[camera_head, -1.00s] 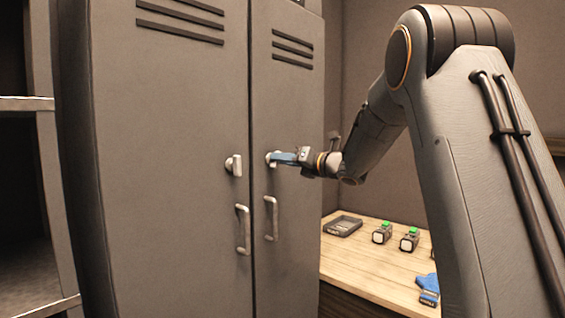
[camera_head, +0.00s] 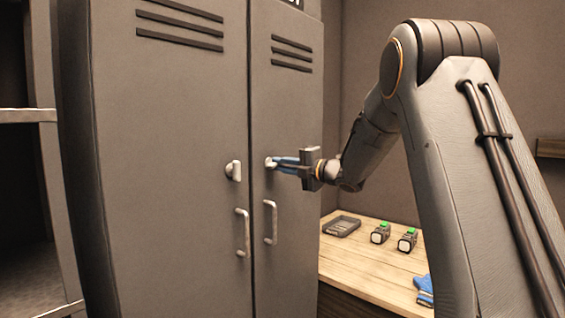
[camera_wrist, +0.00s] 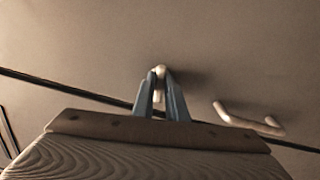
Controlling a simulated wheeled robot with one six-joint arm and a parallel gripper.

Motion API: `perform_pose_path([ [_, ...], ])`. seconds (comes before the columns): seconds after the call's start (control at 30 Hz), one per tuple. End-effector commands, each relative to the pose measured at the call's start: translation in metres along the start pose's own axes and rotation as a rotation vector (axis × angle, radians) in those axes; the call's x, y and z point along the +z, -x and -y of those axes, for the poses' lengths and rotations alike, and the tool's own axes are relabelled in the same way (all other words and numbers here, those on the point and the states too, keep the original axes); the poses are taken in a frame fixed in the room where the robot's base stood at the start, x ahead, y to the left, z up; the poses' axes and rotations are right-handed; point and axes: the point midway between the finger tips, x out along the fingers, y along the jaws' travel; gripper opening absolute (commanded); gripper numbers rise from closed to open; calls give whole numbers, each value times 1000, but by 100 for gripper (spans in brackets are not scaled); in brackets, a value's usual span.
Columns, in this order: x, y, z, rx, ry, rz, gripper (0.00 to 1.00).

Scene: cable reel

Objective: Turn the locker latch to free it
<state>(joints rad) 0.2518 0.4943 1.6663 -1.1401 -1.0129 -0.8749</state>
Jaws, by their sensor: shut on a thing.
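The grey locker (camera_head: 180,120) has two doors, each with a latch knob and a pale bar handle. The right door's latch (camera_head: 270,162) is a small pale piece, partly hidden by my fingers. My gripper (camera_head: 278,163) is shut on this latch, its blue fingers reaching in from the right. In the wrist view the two fingers (camera_wrist: 160,92) close around the pale latch (camera_wrist: 160,71), and the wrist looks rolled against the door seam. The left door's latch (camera_head: 234,170) stands upright and untouched.
Bar handles hang below the latches, on the left door (camera_head: 243,232) and right door (camera_head: 270,222); one handle (camera_wrist: 247,120) is close beside my fingers in the wrist view. A wooden table (camera_head: 370,272) at right holds a dark tray (camera_head: 341,226), two green-topped devices and a blue item (camera_head: 425,290).

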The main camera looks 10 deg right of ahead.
Motion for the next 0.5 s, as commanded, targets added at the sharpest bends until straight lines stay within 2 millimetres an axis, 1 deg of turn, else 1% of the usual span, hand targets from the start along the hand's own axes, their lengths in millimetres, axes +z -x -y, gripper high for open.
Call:
perform_pose_path([
  [0.03, 3, 1, -2, 0, -27, 6, 0],
  [0.2, 3, 1, -1, 0, -109, 6, 0],
  [0.5, 3, 1, 0, 1, -171, 6, 0],
])
